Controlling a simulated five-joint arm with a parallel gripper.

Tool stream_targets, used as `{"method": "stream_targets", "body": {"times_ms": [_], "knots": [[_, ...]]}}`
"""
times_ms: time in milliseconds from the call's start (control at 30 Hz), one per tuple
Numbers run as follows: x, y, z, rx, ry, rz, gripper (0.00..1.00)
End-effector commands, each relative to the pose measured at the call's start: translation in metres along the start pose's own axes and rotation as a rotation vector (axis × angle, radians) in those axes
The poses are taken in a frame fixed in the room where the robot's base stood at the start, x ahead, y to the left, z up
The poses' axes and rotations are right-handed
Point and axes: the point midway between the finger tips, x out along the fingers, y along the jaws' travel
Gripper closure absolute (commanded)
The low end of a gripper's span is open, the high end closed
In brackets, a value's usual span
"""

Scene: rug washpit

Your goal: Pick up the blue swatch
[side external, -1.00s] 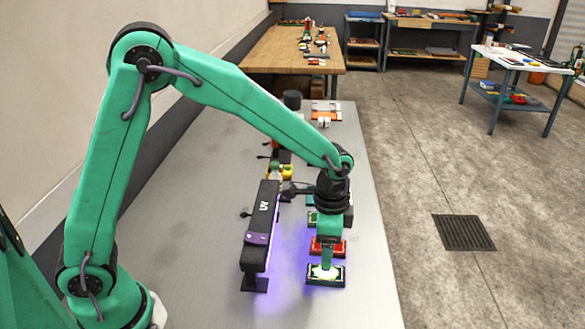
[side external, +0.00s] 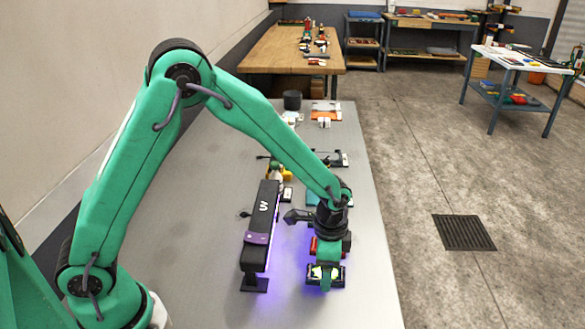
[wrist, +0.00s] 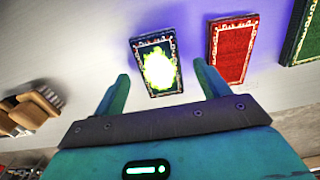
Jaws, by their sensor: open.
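The blue swatch (wrist: 142,58) is a dark blue rectangle with a pale patterned border and a bright yellow-green glowing patch at its middle. It lies on the grey bench. In the wrist view my gripper (wrist: 162,77) is open, with one teal finger to each side of the swatch's near end and nothing held. In the side view my gripper (side external: 326,282) is low over the swatch (side external: 313,278) and hides part of it. I cannot tell whether the fingers touch it.
A red swatch (wrist: 232,50) and a green swatch (wrist: 305,38) lie to the right in the wrist view. A black UV lamp bar (side external: 262,222) stands close left of my gripper in the side view, casting purple light. The bench's right edge is near.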

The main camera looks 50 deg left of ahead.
Motion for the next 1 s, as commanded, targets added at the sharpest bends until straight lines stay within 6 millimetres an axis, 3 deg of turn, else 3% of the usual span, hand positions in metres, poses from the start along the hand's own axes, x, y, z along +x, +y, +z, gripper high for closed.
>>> {"method": "stream_targets", "body": {"times_ms": [200, 667, 900, 1000], "knots": [[0.0116, 0.0, 0.0002, 0.0, 0.0, 0.0, 0.25], [0.0111, -0.0001, 0.0, 0.0, 0.001, 0.0, 0.25], [0.011, -0.0001, 0.0, 0.0, 0.001, 0.0, 0.73], [0.0109, -0.0002, -0.0001, 0.0, 0.001, -0.001, 0.74]]}}
